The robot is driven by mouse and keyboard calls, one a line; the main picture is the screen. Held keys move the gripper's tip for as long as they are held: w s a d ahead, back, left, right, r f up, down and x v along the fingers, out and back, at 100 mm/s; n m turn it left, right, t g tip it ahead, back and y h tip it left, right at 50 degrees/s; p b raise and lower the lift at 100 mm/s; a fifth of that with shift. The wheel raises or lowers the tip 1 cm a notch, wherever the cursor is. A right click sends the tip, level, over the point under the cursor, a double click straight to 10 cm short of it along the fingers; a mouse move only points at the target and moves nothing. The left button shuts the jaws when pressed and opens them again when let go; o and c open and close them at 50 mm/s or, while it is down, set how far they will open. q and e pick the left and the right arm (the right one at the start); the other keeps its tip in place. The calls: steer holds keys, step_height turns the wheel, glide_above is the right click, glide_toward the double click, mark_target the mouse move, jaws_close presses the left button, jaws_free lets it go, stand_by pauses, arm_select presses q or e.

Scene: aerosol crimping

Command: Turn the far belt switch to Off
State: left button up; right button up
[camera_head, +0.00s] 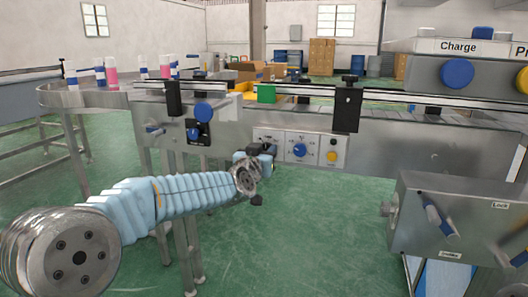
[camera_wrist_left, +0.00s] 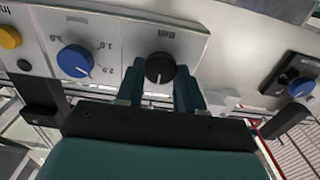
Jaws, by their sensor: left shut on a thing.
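The belt switch is a black round knob (camera_wrist_left: 160,67) on a light panel, under an upside-down label that seems to read "Belt". A small white mark on it points toward the bottom of the left wrist view. My left gripper (camera_wrist_left: 160,88) is shut on this knob, one finger on each side. In the head view my left arm reaches in from the left, and my left gripper (camera_head: 265,161) is at the left end of the control panel (camera_head: 316,139). It hides most of the knob there. My right gripper is not in view.
A blue dial (camera_head: 299,150) and a yellow button (camera_head: 332,156) sit right of the switch. Another blue knob (camera_head: 194,133) is to the left. Cans (camera_head: 110,73) stand on the conveyor. A grey box with levers (camera_head: 455,222) is at the right.

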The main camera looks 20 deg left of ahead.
arm_select(q)
steer(key=shift+c, duration=0.4)
steer(key=n+b, duration=0.4)
steer(key=n, duration=0.6)
steer(key=shift+a+f+b, duration=0.1)
steer(key=shift+a+b, duration=0.05)
steer(key=shift+b, duration=0.15)
stand_by(0.4)
